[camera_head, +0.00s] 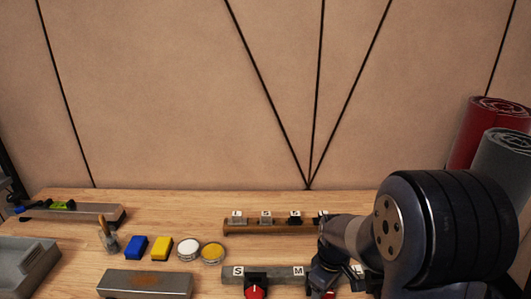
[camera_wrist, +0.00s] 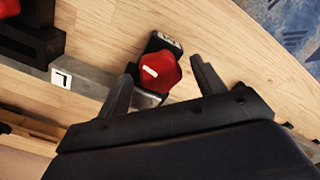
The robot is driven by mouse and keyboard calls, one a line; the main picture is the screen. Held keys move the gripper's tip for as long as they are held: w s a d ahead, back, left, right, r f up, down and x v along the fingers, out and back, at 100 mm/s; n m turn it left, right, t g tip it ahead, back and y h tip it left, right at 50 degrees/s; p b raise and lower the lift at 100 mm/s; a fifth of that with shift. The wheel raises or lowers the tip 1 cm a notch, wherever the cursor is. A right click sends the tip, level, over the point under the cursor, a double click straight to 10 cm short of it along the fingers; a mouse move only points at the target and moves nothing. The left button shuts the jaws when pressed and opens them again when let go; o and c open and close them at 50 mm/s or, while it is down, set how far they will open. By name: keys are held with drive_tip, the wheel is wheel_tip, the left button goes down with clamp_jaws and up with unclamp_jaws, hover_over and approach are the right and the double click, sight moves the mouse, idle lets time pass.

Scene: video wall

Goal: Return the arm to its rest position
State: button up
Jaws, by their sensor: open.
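My gripper (camera_wrist: 163,64) is open in the wrist view, with one dark finger on each side of a red knob (camera_wrist: 160,73). The knob has a white mark and sits on a black block; gaps show between it and both fingers, and the depth between them is hard to judge. In the head view my arm (camera_head: 380,235) reaches down at the lower right over the bench (camera_head: 60,225). It hides part of the grey rail (camera_head: 275,274) marked S and M, and most of my gripper.
A wooden rail (camera_head: 270,227) with small labelled blocks lies behind. Blue (camera_head: 136,247) and yellow (camera_head: 161,248) blocks, two round tins and a grey bar (camera_head: 145,284) lie left. Red (camera_head: 485,130) and grey (camera_head: 503,160) rolls stand right.

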drive_tip(key=n, duration=0.8)
drive_tip(key=shift+n, duration=0.4)
drive_tip(key=n+p, duration=0.1)
drive_tip(key=n, duration=0.3)
drive_tip(key=shift+n, duration=0.3)
drive_tip(key=n, duration=0.4)
drive_tip(key=shift+s, duration=0.1)
